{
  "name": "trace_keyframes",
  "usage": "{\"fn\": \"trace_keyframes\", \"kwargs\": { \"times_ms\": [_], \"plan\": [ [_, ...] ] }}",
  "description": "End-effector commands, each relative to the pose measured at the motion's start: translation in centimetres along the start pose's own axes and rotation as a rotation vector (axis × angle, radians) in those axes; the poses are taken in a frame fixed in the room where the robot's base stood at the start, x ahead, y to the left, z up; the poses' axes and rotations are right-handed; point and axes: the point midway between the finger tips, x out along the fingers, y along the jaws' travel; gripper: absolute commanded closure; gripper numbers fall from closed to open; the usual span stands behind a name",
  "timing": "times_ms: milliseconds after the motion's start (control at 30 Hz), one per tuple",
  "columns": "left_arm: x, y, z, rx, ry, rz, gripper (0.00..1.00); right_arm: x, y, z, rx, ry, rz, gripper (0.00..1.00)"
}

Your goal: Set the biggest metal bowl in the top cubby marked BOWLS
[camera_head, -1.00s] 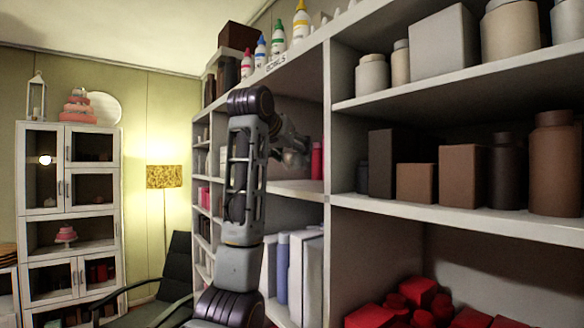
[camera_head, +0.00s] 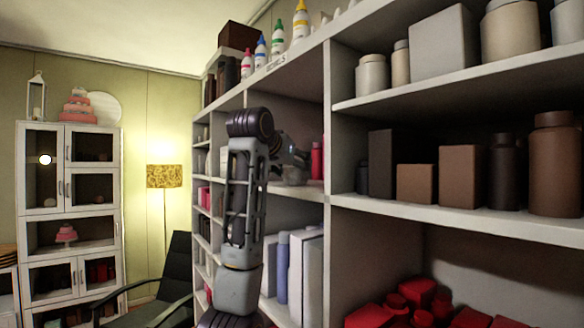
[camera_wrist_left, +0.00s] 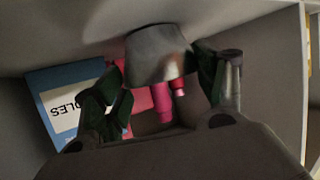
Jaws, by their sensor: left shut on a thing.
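The metal bowl (camera_wrist_left: 157,52) is grey and shows between the fingers of my left gripper (camera_wrist_left: 158,88) in the left wrist view. The gripper is shut on it. In the head view, my left gripper (camera_head: 292,160) is at the cubby under the BOWLS label (camera_head: 276,65), low and close above the cubby's floor (camera_head: 300,191). The bowl is small and dim there, and I cannot tell whether it touches the floor. My own arm hides the cubby's left part. My right gripper is not in view.
A pink bottle (camera_head: 316,160) stands at the cubby's right side. The wrist view shows pink bottles (camera_wrist_left: 162,100) and a blue box (camera_wrist_left: 60,85) with a white label, partly legible. A shelf upright (camera_head: 340,150) borders the cubby on the right. Coloured squeeze bottles (camera_head: 300,25) stand on top.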

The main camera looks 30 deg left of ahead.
Motion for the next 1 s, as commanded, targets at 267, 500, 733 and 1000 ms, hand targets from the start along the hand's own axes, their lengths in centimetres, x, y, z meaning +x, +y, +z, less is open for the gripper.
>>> {"fn": "trace_keyframes", "kwargs": {
  "times_ms": [267, 500, 733, 1000],
  "plan": [
    [0.14, -0.01, 0.32, 0.0, 0.0, 0.0, 0.53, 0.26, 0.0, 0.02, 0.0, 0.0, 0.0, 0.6],
    [0.12, -0.01, 0.27, 0.0, -0.001, 0.0, 0.05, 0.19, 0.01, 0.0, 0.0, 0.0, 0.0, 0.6],
    [0.12, 0.0, 0.26, 0.0, 0.0, 0.0, 0.05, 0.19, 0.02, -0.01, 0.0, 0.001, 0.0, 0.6],
    [-0.03, 0.01, -0.07, 0.0, 0.0, 0.0, 0.05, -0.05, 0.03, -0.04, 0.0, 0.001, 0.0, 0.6]
  ]
}}
